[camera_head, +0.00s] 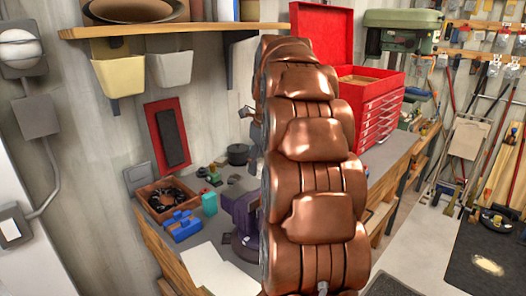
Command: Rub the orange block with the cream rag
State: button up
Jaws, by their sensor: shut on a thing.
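My copper-coloured arm fills the middle of the view and hides a large part of the workbench. I cannot make out my gripper; it is not in view. I cannot see an orange block. No cream rag can be made out for certain. A flat pale sheet (207,270) lies on the near left part of the bench, and I cannot tell whether it is cloth or paper.
The workbench (386,153) runs behind my arm. On it stand a red tool chest (376,118), an open brown box (148,205) of black things, blue blocks (182,226) and a purple vise (243,215). A shelf (170,29) with bins hangs upper left.

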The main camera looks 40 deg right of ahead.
jog(key=shift+r+p, duration=0.45)
jog(key=shift+r, duration=0.8)
